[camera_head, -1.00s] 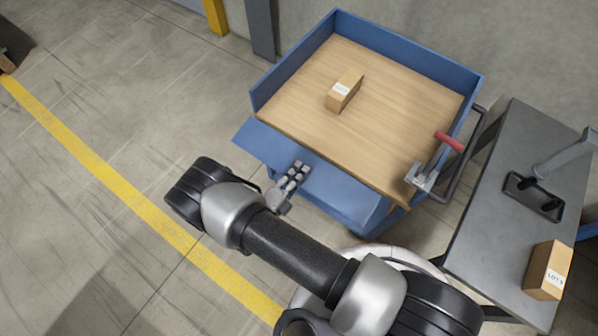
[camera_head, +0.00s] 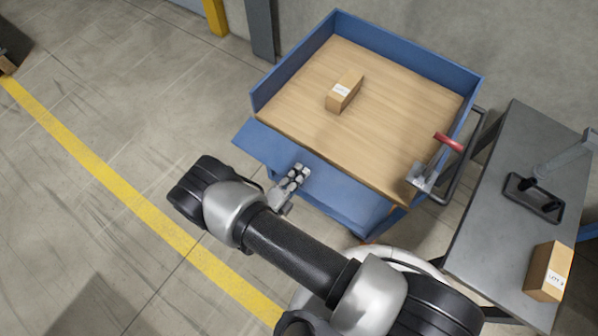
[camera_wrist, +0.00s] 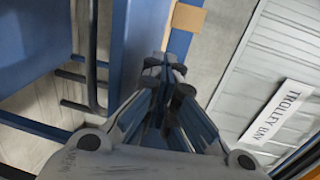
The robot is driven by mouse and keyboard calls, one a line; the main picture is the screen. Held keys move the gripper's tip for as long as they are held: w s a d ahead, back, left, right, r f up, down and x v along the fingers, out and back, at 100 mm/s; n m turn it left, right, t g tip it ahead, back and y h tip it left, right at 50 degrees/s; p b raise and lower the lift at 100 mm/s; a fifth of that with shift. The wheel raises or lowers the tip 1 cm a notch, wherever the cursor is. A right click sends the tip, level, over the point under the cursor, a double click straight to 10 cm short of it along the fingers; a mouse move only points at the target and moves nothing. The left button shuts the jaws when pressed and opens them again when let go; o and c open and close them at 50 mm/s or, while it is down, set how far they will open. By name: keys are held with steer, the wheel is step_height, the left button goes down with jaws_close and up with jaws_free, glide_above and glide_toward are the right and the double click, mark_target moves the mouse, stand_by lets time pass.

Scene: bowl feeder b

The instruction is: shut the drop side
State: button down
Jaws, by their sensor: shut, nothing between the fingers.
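The blue drop side (camera_head: 265,145) of the trolley is open, folded down and outward below the near edge of the wooden deck (camera_head: 290,115). My gripper (camera_head: 298,174) is shut and empty, in front of the middle of the drop side in the head view. I cannot tell whether its fingertips touch the panel. In the wrist view the closed fingers (camera_wrist: 165,68) point at blue metal parts, with a blue surface (camera_wrist: 146,30) just beyond. A latch with a red handle (camera_head: 448,141) stands at the deck's right corner.
A small carton (camera_head: 344,92) lies on the deck. A grey bench (camera_head: 500,215) on the right holds another carton (camera_head: 549,272) and a stand with a lever (camera_head: 535,195). A yellow floor line (camera_head: 110,185) runs at left, where the floor is clear.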

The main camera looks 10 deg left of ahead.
steer(key=c, duration=2.3)
jaws_free()
steer(key=o, duration=0.3)
steer(key=shift+s+a+f+b, duration=0.2)
steer(key=shift+s+f+b, duration=0.3)
steer(key=shift+f+b, duration=0.05)
steer(key=shift+s+a+f+b, duration=0.2)
steer(key=shift+s+f+b, duration=0.25)
steer(key=shift+f+b, duration=0.1)
steer(key=s+a+f, duration=0.4)
steer(key=s+f, duration=0.7)
steer(key=shift+s+a+f, duration=0.25)
steer(key=shift+s+a, duration=0.05)
steer(key=shift+a, duration=0.1)
